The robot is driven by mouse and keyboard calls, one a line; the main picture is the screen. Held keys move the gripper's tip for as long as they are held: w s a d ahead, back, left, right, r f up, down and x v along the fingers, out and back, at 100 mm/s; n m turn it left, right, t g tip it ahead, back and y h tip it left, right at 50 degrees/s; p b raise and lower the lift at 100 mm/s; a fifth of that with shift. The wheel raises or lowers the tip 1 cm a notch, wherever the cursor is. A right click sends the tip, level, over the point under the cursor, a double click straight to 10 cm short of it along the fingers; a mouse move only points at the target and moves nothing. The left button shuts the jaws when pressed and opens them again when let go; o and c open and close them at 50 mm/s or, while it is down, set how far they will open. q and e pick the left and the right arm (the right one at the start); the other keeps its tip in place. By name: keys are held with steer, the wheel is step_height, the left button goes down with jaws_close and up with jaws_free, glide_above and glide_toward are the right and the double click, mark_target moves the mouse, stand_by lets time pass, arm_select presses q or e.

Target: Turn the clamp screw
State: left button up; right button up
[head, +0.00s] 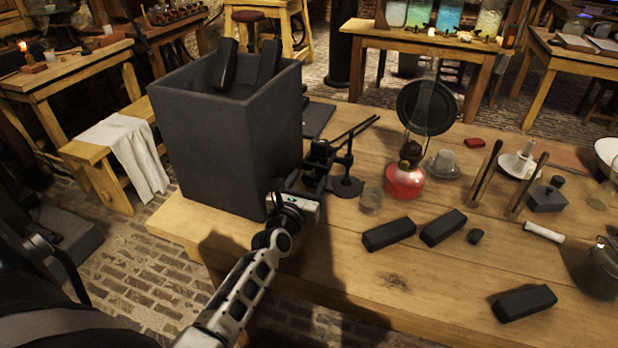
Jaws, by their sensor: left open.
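My left gripper (317,165) is open at the end of the white and black arm, just right of the dark jar's lower edge. Close beside its fingers is a small black stand (345,186) with a round base and a short upright post. Two thin dark rods (352,130) reach from there towards the back right. The clamp screw cannot be told apart among these dark parts, and I cannot tell whether the fingers touch it. The large dark square jar (222,135) stands at the table's left end with two black plates (226,64) sticking out of its top. My right gripper is not in view.
A red-based oil lamp (404,182) stands right of the stand, with a small glass (371,198) before it. Several black blocks lie in front, one here (389,234). The wooden table's (400,285) front middle is mostly clear.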

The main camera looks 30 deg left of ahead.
arm_select(q)
steer(key=shift+w+a, duration=0.1)
steer(key=shift+w, duration=0.4)
steer(key=c, duration=1)
steer(key=shift+m, duration=0.4)
